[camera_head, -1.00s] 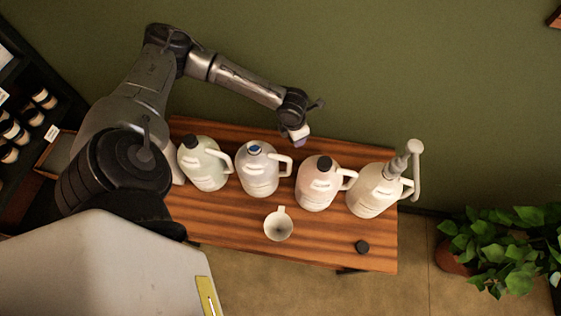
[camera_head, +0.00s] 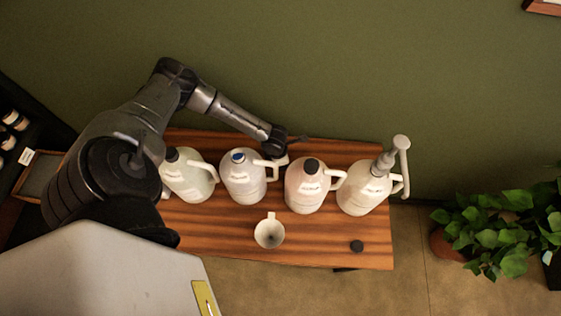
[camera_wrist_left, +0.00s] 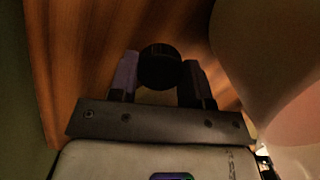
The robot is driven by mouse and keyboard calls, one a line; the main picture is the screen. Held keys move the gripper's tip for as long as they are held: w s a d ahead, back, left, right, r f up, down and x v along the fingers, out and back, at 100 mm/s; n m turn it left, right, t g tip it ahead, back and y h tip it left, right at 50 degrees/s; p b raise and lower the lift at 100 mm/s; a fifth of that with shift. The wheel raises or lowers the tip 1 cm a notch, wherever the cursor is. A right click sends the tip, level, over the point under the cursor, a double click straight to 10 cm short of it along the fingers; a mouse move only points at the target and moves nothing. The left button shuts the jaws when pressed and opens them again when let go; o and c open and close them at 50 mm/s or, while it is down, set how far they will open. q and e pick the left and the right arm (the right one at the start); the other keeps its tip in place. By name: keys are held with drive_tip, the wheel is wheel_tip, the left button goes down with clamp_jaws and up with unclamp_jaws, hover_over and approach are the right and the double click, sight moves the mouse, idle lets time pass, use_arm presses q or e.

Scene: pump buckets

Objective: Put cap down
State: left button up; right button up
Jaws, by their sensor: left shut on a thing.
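My left gripper (camera_wrist_left: 159,75) is shut on a round black cap (camera_wrist_left: 159,66), low over the wooden table (camera_wrist_left: 85,60). In the head view my left gripper (camera_head: 280,160) is at the back of the table, behind the gap between the second and third jugs, and the held cap is hidden there. I cannot tell whether the cap touches the wood. The second jug (camera_head: 243,182) from the left has a blue mouth with no black cap on it. My right gripper is not in view.
A jug with a dark cap (camera_head: 190,180), another dark-capped jug (camera_head: 305,188) and a jug with a grey pump (camera_head: 362,195) stand in the same row. A plant (camera_head: 500,235) is at right.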

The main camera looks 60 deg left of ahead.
use_arm(q)
drive_tip(key=shift+f, duration=2.35)
